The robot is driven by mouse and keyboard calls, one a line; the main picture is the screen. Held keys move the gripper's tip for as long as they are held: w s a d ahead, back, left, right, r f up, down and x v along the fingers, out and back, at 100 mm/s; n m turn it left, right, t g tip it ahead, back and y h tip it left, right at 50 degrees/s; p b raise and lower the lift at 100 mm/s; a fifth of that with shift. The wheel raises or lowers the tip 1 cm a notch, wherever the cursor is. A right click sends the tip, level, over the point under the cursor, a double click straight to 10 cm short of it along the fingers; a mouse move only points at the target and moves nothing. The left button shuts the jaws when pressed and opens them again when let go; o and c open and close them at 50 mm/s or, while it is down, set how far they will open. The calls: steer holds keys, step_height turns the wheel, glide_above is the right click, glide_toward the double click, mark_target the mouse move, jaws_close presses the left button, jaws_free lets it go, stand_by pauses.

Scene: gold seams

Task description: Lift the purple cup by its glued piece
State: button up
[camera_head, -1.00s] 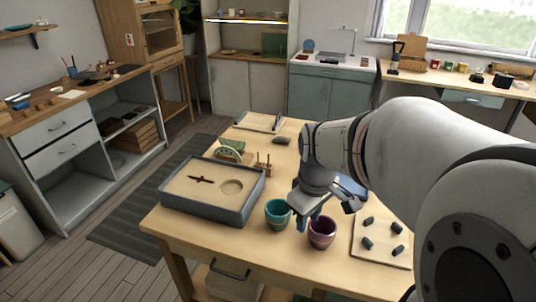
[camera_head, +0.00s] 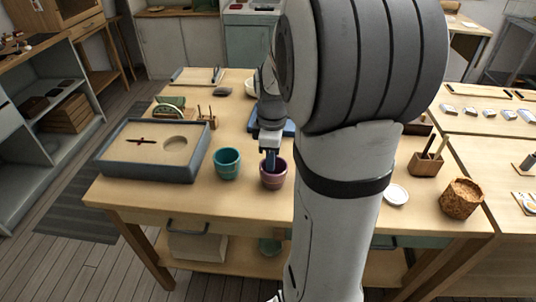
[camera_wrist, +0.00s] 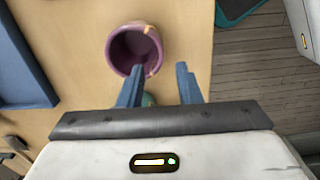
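The purple cup (camera_head: 273,180) stands upright on the wooden table, right of a teal cup (camera_head: 227,165). My gripper (camera_head: 270,160) is at the cup's mouth in the head view. In the wrist view its two blue fingers (camera_wrist: 158,78) are apart with nothing clasped. The left finger overlaps the cup's lower rim in the picture; I cannot tell if it touches. A teal patch shows between the fingers.
A grey-rimmed tray (camera_head: 110,172) of sand stands on the left of the table. A cork pot (camera_head: 460,199), a small white dish (camera_head: 396,194) and a wooden holder (camera_head: 426,164) stand at right. My arm hides the table's middle. Bare tabletop lies before the cups.

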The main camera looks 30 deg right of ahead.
steer(key=shift+f+b, duration=1.95)
steer(key=shift+f, duration=1.05)
steer(key=shift+c, duration=0.5)
jaws_close()
